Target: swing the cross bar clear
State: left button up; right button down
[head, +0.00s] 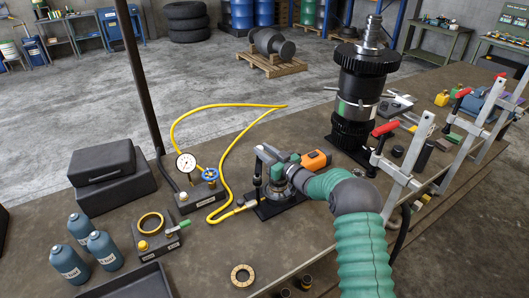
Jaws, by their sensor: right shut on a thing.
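My right gripper (267,157) reaches in from the lower right on a green-sleeved arm. It is shut at the top of a small press fixture with a black base (281,205) and a black upright post (257,172). What it grips appears to be the cross bar, mostly hidden by the gripper, so its exact angle over the fixture cannot be told. A yellow hose (226,148) runs to the fixture's left side from a valve block with a blue handwheel (210,174) and a gauge (186,162). My left gripper is not in view.
A tall dark gear stack (362,83) stands behind right. Red-handled clamps (405,165) line the right edge. An orange block (316,160) lies beside my gripper. A black case (103,161), blue bottles (69,264) and a brass ring (242,275) sit left and front.

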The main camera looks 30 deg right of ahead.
jog(key=shift+w+d+r, duration=0.1)
jog(key=shift+d+r, duration=0.1)
jog(key=shift+r, duration=0.1)
jog(key=c, duration=1.6)
grip_release()
jog(key=shift+o, duration=1.4)
jog(key=shift+w+f, duration=0.1)
jog(key=shift+o, duration=0.9)
jog(key=shift+w+f, duration=0.2)
jog(key=shift+f, duration=0.05)
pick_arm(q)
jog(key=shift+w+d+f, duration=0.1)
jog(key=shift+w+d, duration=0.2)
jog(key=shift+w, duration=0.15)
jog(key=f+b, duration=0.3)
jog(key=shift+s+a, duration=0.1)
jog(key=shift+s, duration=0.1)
pick_arm(e)
jog(key=v, duration=1.6)
jog(key=shift+s+d+f, duration=0.2)
jog(key=shift+s+d, duration=0.1)
jog(key=shift+d, duration=0.1)
